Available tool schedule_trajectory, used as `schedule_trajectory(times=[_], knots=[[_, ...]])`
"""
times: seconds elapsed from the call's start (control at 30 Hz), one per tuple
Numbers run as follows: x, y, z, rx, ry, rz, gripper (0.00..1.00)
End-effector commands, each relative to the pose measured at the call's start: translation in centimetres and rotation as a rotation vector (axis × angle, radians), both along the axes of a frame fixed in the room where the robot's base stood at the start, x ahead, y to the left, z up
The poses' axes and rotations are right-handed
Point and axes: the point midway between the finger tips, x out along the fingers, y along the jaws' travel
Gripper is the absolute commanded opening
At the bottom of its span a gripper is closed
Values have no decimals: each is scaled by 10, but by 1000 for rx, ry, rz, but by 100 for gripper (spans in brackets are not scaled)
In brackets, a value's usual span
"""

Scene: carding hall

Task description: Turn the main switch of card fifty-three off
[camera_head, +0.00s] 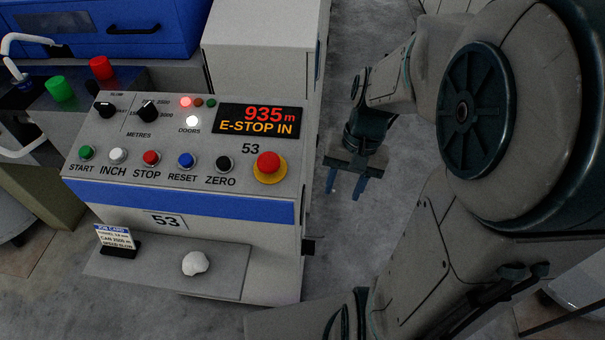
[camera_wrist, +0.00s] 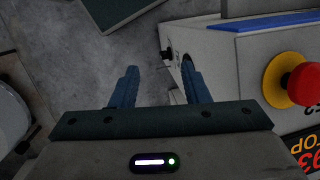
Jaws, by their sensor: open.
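The card fifty-three console (camera_head: 250,209) stands left of centre in the head view, with "53" on its top panel and front. A small dark part (camera_head: 309,246) sticks out from its right side, low down; it may be the main switch, but its handle position is not readable. A dark knob-like part also shows by the cabinet side in the wrist view (camera_wrist: 166,55), just beyond the fingertips. My gripper (camera_head: 346,187) is open and empty, pointing down to the right of the console. Its two blue fingers show apart in the wrist view (camera_wrist: 160,70).
The top panel carries several buttons, two selector knobs, and a red emergency stop (camera_head: 268,163) on a yellow collar. The display (camera_head: 259,119) reads "935 m" and "E-STOP IN". A shelf (camera_head: 225,269) holds a white fibre lump (camera_head: 195,263) and a card sign (camera_head: 115,238). Floor right of the console is clear.

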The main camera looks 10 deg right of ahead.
Motion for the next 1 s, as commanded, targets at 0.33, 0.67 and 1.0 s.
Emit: schedule_trajectory(times=[0.33, 0.67, 1.0], knots=[[28, -30, -149, 302, 316, -356, 42], [47, -62, -283, 664, 545, -688, 42], [57, -97, -414, 1090, 697, -997, 42]])
